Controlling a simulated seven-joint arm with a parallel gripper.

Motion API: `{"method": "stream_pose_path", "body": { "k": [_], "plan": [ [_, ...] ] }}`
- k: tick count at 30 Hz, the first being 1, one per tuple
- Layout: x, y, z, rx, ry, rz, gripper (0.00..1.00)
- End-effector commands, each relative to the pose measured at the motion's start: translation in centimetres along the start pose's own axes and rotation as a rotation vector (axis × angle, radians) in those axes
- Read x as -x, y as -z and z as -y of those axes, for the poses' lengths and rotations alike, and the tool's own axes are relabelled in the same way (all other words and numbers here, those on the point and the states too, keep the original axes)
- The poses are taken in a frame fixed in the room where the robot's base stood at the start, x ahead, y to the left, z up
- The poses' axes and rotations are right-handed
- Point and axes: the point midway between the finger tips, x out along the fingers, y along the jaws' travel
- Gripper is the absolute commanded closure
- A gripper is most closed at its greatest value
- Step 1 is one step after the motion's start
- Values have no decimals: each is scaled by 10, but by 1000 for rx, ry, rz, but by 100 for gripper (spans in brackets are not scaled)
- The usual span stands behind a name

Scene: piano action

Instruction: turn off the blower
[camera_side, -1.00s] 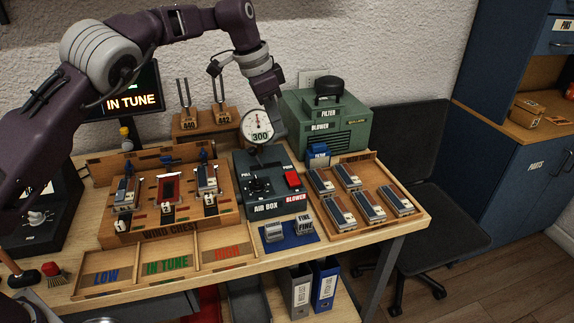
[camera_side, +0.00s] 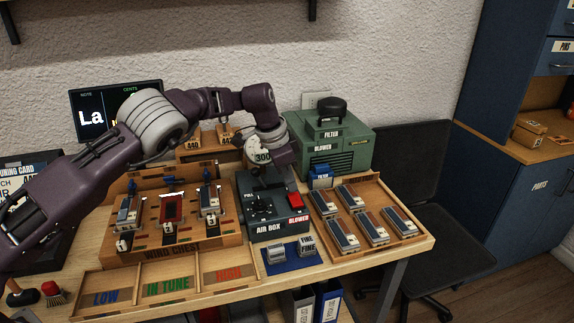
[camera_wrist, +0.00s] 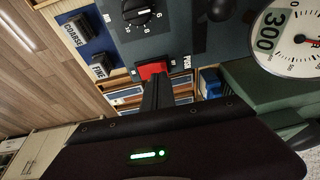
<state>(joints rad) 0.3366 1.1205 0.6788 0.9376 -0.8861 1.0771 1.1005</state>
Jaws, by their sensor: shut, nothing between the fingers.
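The blower's red rocker switch (camera_side: 295,201) is on the right of the dark air box (camera_side: 262,217), above a red BLOWER label. My gripper (camera_wrist: 153,82) is shut and empty, with its fingertips right at the switch. In the wrist view the red switch (camera_wrist: 152,69) shows just beyond the fingertips, partly covered by them. I cannot tell whether they touch it or which way the rocker is tilted. In the side view my wrist hangs over the back right of the air box, and my fingertips are hard to make out. The green blower (camera_side: 331,146) stands behind.
The air box also has a black dial (camera_wrist: 140,12). A wooden tray (camera_side: 395,196) of several reeds is on the right, the wind chest (camera_side: 172,252) on the left. Coarse and fine blocks (camera_side: 277,253) sit in front.

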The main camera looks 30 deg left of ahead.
Motion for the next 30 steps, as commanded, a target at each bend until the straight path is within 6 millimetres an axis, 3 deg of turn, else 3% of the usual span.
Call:
{"method": "stream_pose_path", "body": {
  "k": [6, 30],
  "plan": [
    [-17, -5, 1, -2, 0, 0, 100],
    [-21, -6, -2, 0, -3, 2, 100]
  ]
}}
